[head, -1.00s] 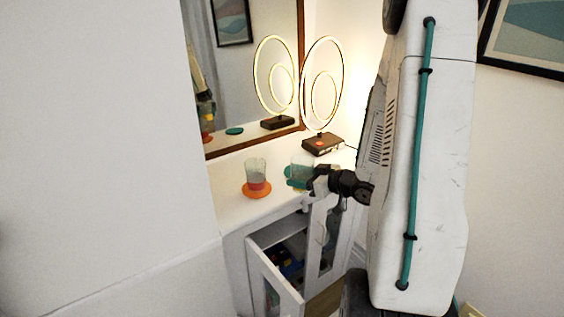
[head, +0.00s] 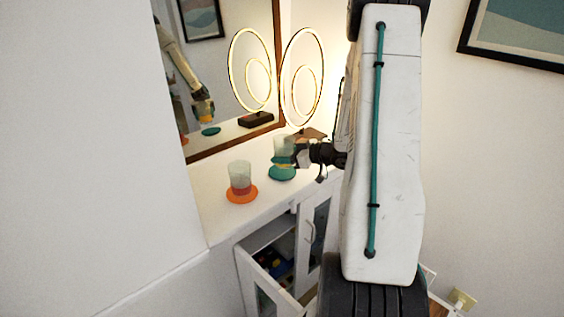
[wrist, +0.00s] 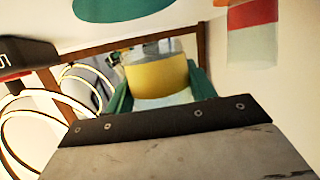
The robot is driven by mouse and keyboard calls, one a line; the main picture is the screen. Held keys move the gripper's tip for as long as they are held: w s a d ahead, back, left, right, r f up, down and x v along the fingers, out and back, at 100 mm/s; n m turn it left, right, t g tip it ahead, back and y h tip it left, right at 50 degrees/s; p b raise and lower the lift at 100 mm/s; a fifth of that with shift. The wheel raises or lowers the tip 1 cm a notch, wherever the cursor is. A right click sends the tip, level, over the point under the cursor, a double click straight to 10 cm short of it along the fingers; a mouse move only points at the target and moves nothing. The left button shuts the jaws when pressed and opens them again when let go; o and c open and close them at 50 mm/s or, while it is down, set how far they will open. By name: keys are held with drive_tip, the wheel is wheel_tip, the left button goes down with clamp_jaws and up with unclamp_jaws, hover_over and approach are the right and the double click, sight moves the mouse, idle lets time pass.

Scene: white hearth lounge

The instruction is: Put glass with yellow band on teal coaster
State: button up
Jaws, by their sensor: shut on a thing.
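The glass with the yellow band (wrist: 158,78) is clear and held between the teal fingers of my gripper (wrist: 160,90) in the wrist view, which appears upside down. In the head view my gripper (head: 294,156) is shut on this glass (head: 284,146), above the teal coaster (head: 282,174). The coaster also shows at the top edge of the wrist view (wrist: 122,8), apart from the glass. The mirror shows a gap between glass and coaster. The fingers cover part of the glass's yellow band in the head view.
A glass with a red band (head: 240,176) stands on an orange coaster (head: 241,194) to the left. A ring lamp (head: 302,80) stands behind, by the mirror (head: 225,70). Below the white cabinet top (head: 222,222), a door (head: 262,280) hangs open.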

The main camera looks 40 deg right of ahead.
drive_tip(key=shift+w+d+f, duration=0.1)
drive_tip(key=shift+w+d, duration=0.25)
drive_tip(key=shift+w, duration=0.45)
drive_tip(key=shift+f, duration=1.75)
drive_tip(key=shift+f, duration=0.1)
drive_tip(key=o, duration=1.1)
drive_tip(key=shift+s+d, duration=0.1)
drive_tip(key=v, duration=1.1)
drive_tip(key=shift+s+r, duration=0.3)
drive_tip(key=shift+s, duration=0.05)
drive_tip(key=shift+d, duration=0.1)
